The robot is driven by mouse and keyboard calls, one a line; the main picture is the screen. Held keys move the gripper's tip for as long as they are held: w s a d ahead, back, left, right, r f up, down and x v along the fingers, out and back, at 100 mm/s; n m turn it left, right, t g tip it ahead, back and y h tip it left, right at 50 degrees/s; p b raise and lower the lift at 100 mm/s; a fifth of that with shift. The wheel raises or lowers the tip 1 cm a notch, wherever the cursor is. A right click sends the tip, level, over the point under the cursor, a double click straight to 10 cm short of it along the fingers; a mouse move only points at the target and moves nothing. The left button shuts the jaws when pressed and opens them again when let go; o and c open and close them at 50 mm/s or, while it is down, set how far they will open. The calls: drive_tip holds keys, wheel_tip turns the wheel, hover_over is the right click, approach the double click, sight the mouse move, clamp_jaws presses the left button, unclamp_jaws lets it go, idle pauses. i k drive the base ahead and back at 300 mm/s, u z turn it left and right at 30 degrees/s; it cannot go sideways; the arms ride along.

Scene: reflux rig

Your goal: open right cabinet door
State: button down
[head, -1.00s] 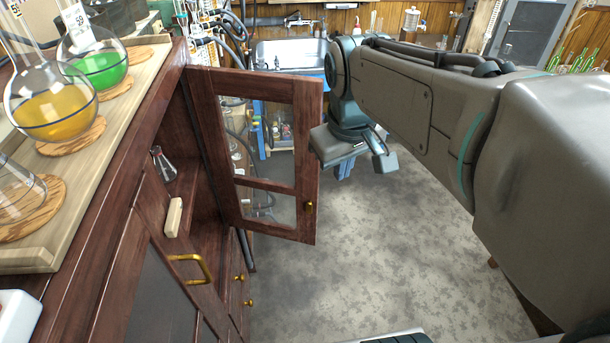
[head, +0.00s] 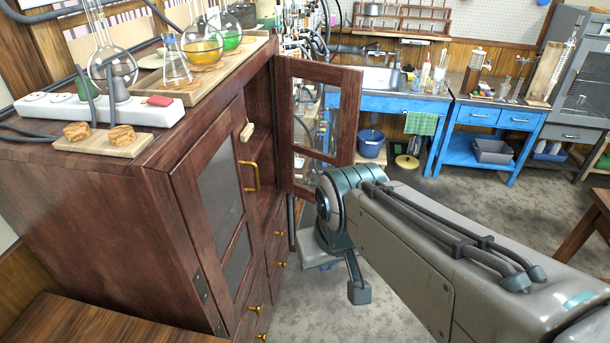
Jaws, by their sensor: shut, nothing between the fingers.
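The dark red wooden cabinet (head: 110,215) stands at the left in the head view. Its right door (head: 350,115), a wooden frame with glass panes, is swung wide open and sticks out from the far end of the front. The left door (head: 222,195) is closed and has a brass handle (head: 255,176). My gripper (head: 328,264) is below my wrist, in front of the open door's lower part and apart from the left door's handle. Its fingers are small and partly hidden; it is shut and empty. My arm covers the open door's lower right corner.
Glass flasks (head: 203,45) and a white power strip (head: 95,108) stand on the cabinet top. Brass-knobbed drawers (head: 279,250) are below the doors. A blue sink bench (head: 400,103) stands at the back. A wooden table (head: 95,318) is at lower left. Grey floor (head: 450,195) lies open between.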

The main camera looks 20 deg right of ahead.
sight(349, 80)
drive_tip(key=z, duration=1.1)
drive_tip(key=i, duration=1.15)
drive_tip(key=z, duration=0.25)
